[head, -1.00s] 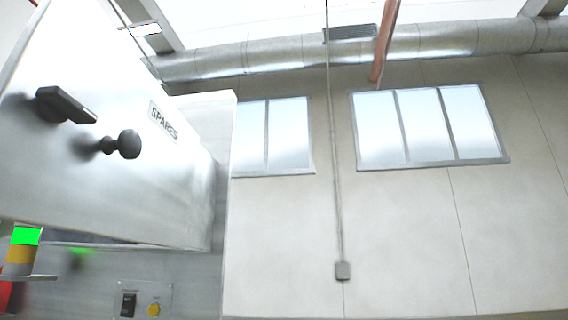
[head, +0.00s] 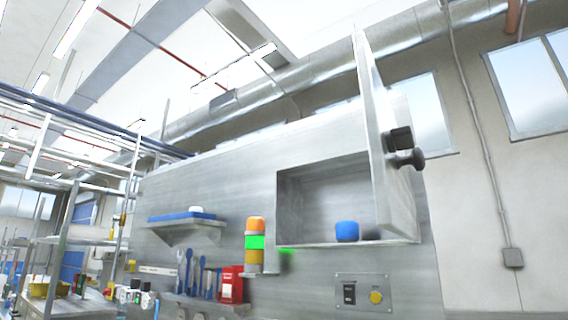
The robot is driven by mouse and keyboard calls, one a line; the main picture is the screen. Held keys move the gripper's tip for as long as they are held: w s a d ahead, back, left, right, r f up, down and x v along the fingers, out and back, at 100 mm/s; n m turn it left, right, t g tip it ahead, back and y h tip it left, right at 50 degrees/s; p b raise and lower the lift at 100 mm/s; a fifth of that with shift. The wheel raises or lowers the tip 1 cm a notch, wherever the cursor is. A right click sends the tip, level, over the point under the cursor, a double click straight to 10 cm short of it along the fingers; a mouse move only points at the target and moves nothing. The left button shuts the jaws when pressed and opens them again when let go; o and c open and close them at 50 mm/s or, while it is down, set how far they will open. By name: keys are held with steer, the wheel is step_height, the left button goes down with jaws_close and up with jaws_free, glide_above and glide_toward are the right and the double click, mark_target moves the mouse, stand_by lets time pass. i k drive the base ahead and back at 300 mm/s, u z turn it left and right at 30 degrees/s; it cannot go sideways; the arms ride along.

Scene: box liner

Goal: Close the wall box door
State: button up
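The wall box (head: 283,205) is an open grey recess in the metal panel, in the right half of the head view. A blue round object (head: 347,231) stands on its floor near the door side. The box door (head: 366,120) is hinged on the right and swung wide open, seen nearly edge-on and pointing out toward me. Its black latch and round knob (head: 408,159) stick out on its right face. My gripper is not in view.
Left of the box are a stack light (head: 255,243) in orange, green and yellow, and a shelf (head: 186,222) with a blue item. Below the box is a switch plate (head: 363,293). Hanging tools and a red box (head: 231,284) are lower left.

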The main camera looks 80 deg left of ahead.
mark_target(394, 207)
steer(key=u, duration=2.4)
